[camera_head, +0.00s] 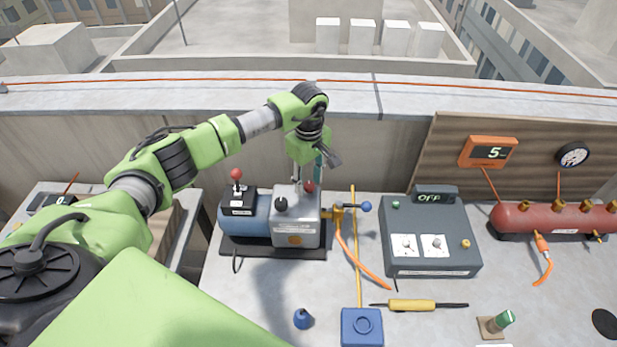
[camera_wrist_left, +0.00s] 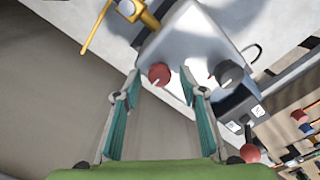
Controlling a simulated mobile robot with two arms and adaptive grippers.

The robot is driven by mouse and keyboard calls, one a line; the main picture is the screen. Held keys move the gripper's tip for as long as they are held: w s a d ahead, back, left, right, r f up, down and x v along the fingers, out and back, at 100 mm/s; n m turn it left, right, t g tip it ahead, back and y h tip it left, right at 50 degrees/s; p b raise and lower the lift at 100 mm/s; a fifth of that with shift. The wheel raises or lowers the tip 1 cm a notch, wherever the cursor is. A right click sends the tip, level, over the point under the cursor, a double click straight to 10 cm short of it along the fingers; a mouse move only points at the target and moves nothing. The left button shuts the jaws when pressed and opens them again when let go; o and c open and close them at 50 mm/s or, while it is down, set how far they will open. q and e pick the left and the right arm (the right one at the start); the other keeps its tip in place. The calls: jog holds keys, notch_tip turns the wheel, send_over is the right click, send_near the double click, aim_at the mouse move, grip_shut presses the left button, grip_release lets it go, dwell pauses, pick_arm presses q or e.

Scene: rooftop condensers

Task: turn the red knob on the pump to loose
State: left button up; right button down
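The pump (camera_head: 258,228) stands on the table, with a blue motor on its left and a grey housing on its right. The red knob (camera_head: 310,187) sits on the back right of the housing. In the left wrist view the red knob (camera_wrist_left: 159,75) has a white pointer line and lies between and beyond the fingertips. My left gripper (camera_head: 307,174) comes down over the pump's back right. In the left wrist view the left gripper (camera_wrist_left: 161,88) is open, its teal pads apart with nothing between them. A black knob (camera_head: 281,203) is beside the red one. My right gripper is not in view.
A red ball-topped switch (camera_head: 236,175) stands on the motor. A yellow valve with a blue handle (camera_head: 366,206) and an orange hose (camera_head: 362,260) are to the pump's right. A grey control box (camera_head: 430,240) reads OFF. A wall (camera_head: 385,150) runs behind.

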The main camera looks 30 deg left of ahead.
pick_arm(q)
jog(key=shift+f, duration=0.1)
jog(key=shift+c, duration=1.2)
grip_shut()
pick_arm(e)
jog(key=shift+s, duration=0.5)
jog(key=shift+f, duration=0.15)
